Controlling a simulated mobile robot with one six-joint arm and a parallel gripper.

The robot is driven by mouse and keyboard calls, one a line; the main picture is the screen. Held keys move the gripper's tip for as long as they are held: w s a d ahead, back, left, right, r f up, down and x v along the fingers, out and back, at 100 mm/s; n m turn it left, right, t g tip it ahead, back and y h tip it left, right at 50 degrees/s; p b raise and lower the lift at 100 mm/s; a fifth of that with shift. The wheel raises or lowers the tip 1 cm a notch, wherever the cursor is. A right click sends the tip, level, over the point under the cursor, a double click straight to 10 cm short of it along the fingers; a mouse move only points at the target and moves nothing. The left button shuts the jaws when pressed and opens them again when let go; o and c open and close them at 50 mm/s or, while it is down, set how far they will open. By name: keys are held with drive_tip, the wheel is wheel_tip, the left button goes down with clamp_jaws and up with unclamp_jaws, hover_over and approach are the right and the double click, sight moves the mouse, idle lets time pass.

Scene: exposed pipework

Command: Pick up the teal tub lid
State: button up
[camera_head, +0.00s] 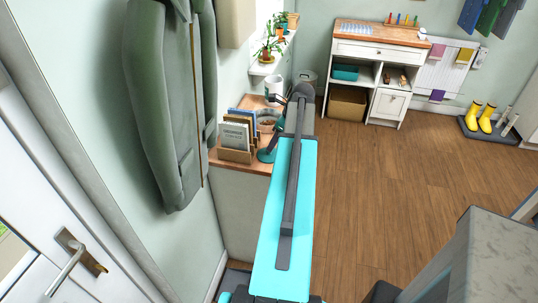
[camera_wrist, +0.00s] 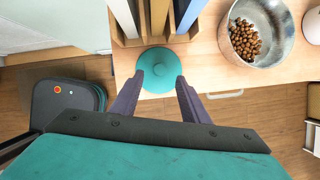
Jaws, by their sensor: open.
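My gripper (camera_wrist: 159,82) is open and empty, with one finger on either side of the lid's near part. Whether the fingers touch it or hover above it I cannot tell. In the head view my arm hides part of the counter, and a teal patch beside it could be lid or gripper.
A book stand (camera_head: 236,153) with books is close behind and left of the lid. A metal bowl of brown kibble (camera_wrist: 254,32) stands to the right. A white mug (camera_head: 274,86) and a plant shelf (camera_head: 274,61) are farther along. The wooden floor (camera_head: 400,180) is mostly clear.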

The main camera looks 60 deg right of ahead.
drive_tip(key=shift+p+x, duration=0.9)
drive_tip(key=shift+x, duration=1.55)
drive_tip(key=shift+s, duration=0.1)
clamp_jaws()
drive_tip(key=shift+r, duration=0.2)
drive_tip(key=shift+r+b, duration=0.8)
drive_tip(key=shift+r, duration=0.65)
drive_tip(key=s+d+r+b, duration=0.1)
drive_tip(key=s+d+b, duration=0.1)
drive_tip(key=s, duration=0.5)
drive_tip(key=s+d+b, duration=0.2)
drive_tip(key=s, duration=0.6)
drive_tip(key=shift+d+r, duration=0.4)
drive_tip(key=shift+s, duration=0.1)
